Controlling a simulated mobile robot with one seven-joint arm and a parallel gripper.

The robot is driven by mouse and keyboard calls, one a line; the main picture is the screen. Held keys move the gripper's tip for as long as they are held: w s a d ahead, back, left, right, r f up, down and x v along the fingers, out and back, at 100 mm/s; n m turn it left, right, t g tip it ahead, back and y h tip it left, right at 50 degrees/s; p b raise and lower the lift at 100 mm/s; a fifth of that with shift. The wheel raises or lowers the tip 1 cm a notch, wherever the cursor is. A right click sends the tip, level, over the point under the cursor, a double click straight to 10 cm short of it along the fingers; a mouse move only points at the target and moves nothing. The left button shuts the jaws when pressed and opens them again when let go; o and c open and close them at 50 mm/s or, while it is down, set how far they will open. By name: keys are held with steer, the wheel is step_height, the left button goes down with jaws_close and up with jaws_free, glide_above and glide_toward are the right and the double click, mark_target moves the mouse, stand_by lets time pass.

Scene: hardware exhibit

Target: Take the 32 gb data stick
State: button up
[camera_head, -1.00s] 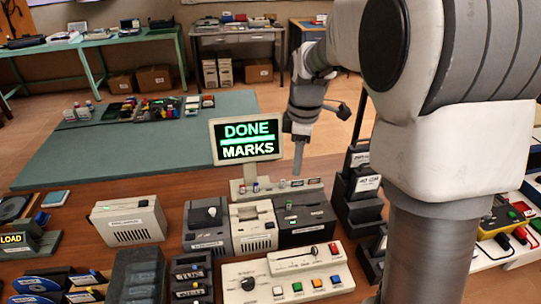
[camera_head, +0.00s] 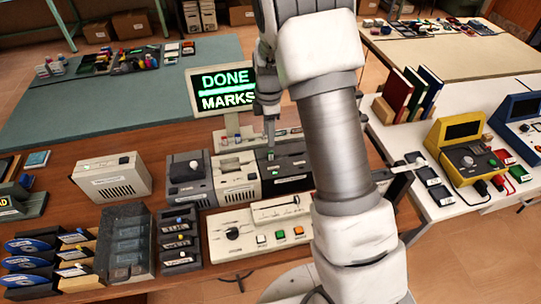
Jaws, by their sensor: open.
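I cannot pick out the 32 gb data stick, as no small label is legible. Several small upright pieces stand in a pale holder (camera_head: 229,146) below the monitor. My gripper (camera_head: 270,143) points down beside that holder, just behind the black box (camera_head: 291,178) with a small green light. It is open, with its narrow tips close together in this view, and I see nothing held. My arm hides what lies right of the black box.
The monitor (camera_head: 221,89) reads "DONE MARKS". A white box (camera_head: 236,184), a grey box (camera_head: 186,182) and a button panel (camera_head: 255,232) crowd the brown table. A white table (camera_head: 455,205) at right holds small black cases and a yellow device (camera_head: 460,150).

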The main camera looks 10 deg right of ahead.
mark_target(271, 152)
steer(key=shift+d+f+p, duration=0.2)
steer(key=shift+f+p, duration=0.35)
steer(key=shift+f, duration=3.15)
jaws_close()
